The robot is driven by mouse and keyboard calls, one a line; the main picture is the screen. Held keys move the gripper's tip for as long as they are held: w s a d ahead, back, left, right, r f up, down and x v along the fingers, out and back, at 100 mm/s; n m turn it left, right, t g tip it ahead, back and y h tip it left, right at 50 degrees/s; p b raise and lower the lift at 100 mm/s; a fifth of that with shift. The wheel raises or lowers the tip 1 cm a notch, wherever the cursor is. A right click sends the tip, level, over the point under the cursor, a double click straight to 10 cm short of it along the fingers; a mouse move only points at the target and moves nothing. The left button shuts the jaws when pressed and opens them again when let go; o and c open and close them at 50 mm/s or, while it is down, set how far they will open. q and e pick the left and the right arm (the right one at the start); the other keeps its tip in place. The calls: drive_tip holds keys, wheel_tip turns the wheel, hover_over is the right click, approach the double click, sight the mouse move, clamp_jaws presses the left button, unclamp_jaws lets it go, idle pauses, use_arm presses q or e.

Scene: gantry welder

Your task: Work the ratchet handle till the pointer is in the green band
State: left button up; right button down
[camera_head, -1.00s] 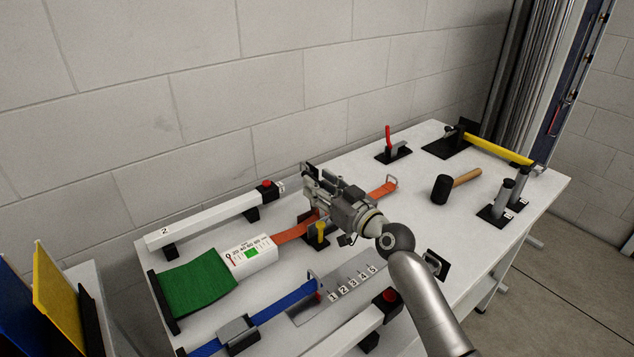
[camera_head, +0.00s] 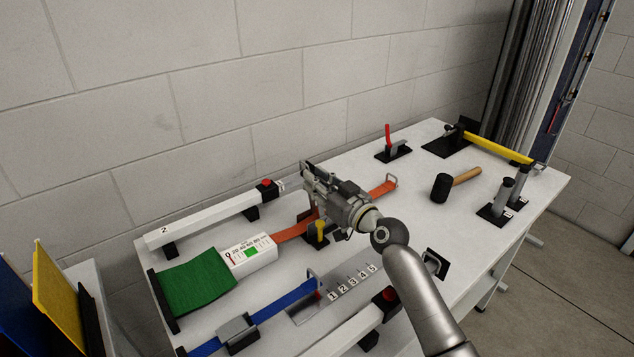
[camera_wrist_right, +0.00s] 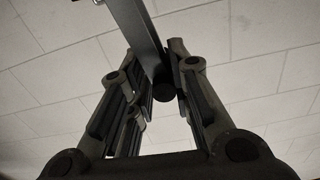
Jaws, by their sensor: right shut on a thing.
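My right gripper (camera_head: 310,182) is shut on the ratchet handle over the orange strap. In the right wrist view the handle is a grey bar (camera_wrist_right: 138,28) with a dark round end between the fingertips (camera_wrist_right: 165,82). In the head view my gripper hides most of the handle and ratchet. The orange strap (camera_head: 292,232) runs from the white gauge box (camera_head: 262,262) to beneath the gripper. The gauge has a numbered scale, a green band (camera_head: 252,251) and a thin red pointer (camera_head: 234,257) at the left, apart from the green band. My left gripper is not in view.
A yellow-topped post (camera_head: 320,230) stands close below my right gripper. A red lever (camera_head: 388,135), a black-headed mallet (camera_head: 441,188) and a blue strap (camera_head: 285,299) are also on the white table. White rails with red buttons flank the straps. The wall is behind.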

drive_tip(key=w+d+m+b, duration=0.4)
drive_tip(key=d+m+b, duration=0.2)
drive_tip(key=m, duration=0.1)
drive_tip(key=shift+w+d+f, duration=0.15)
drive_tip(key=shift+f, duration=0.2)
idle(0.4)
drive_tip(key=c, duration=1.4)
unclamp_jaws()
drive_tip(key=shift+r, duration=0.15)
drive_tip(key=v, duration=1.2)
